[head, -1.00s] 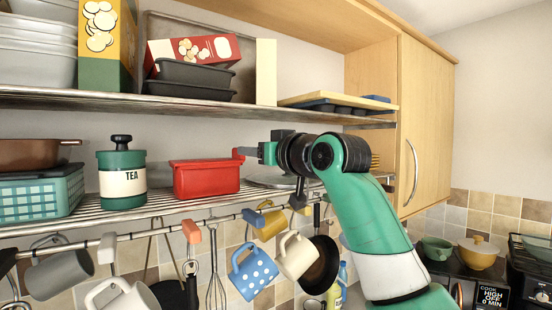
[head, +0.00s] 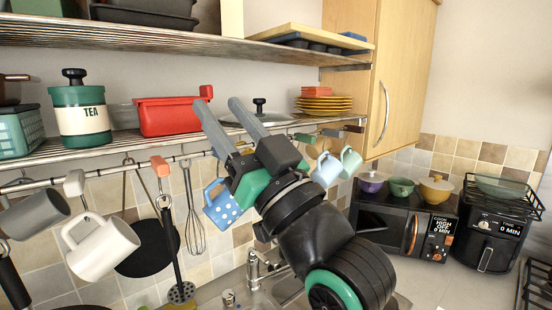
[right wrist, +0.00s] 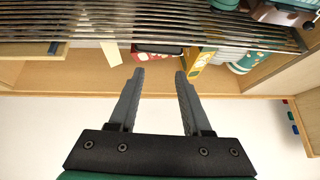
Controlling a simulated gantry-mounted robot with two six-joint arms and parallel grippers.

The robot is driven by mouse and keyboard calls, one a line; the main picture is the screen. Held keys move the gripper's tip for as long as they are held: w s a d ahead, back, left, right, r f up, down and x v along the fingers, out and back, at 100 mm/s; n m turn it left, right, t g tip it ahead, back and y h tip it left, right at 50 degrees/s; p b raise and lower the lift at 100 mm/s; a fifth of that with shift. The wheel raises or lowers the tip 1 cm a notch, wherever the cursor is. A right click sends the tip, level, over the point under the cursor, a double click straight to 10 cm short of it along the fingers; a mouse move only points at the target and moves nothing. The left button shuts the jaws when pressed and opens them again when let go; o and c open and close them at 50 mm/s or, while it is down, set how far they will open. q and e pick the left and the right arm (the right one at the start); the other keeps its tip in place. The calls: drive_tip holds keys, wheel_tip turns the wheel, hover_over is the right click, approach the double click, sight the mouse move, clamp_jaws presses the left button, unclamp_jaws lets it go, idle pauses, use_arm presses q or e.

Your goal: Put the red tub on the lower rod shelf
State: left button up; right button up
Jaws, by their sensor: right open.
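The red tub (head: 168,116) stands upright on the wire lower rod shelf (head: 72,150), just right of the green and white TEA canister (head: 80,112). Its raised red handle is at its right end. My right gripper (head: 222,104) is open and empty in front of the shelf, right of the tub, its fingers pointing up and to the left. In the right wrist view, the open fingers (right wrist: 160,75) have nothing between them. My left gripper is in neither view.
A glass lid (head: 257,115) and stacked yellow plates (head: 324,104) sit right of the tub. The upper shelf (head: 200,48) runs above. Mugs hang below, including a blue dotted one (head: 220,207) near my right gripper. A wooden cabinet (head: 400,75) stands at right.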

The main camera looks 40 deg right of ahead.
drive_tip(key=s+a+f+t+y, duration=0.1)
drive_tip(key=s+a+f+t, duration=0.1)
drive_tip(key=s, duration=1)
drive_tip(key=shift+f+t, duration=0.3)
drive_tip(key=shift+f, duration=0.25)
